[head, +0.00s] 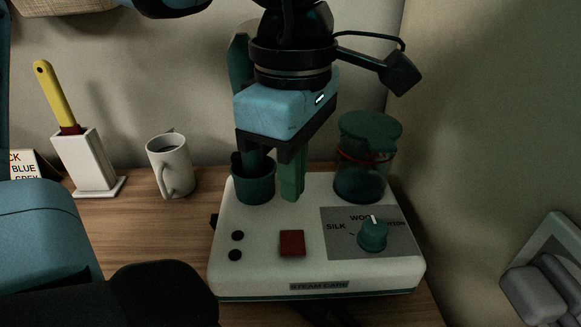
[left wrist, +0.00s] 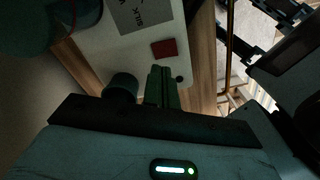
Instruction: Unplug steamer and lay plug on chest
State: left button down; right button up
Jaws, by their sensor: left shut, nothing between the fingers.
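The steamer (head: 390,275) is a white base marked STEAM CARE, with a dial, a red button and a dark green tank. It stands on the wooden chest top (head: 140,225). A dark green upright part rises behind my gripper, above the round holder; my gripper partly hides it. A grey plug (head: 540,288) sits at the wall socket (head: 562,240) at lower right. My left gripper (head: 291,190) is shut and empty, pointing down over the steamer base, well left of the plug. Its fingers also show in the left wrist view (left wrist: 163,88). My right gripper is not in view.
A white mug (head: 170,167) stands left of the steamer. Beyond it are a white holder (head: 85,160) with a yellow-handled brush and a lettered card (head: 24,165). The wall closes in on the right. Some bare chest top lies left of the steamer.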

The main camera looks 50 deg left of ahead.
aim_at(543, 292)
jog(key=k+l, duration=1.2)
jog(key=k, duration=0.1)
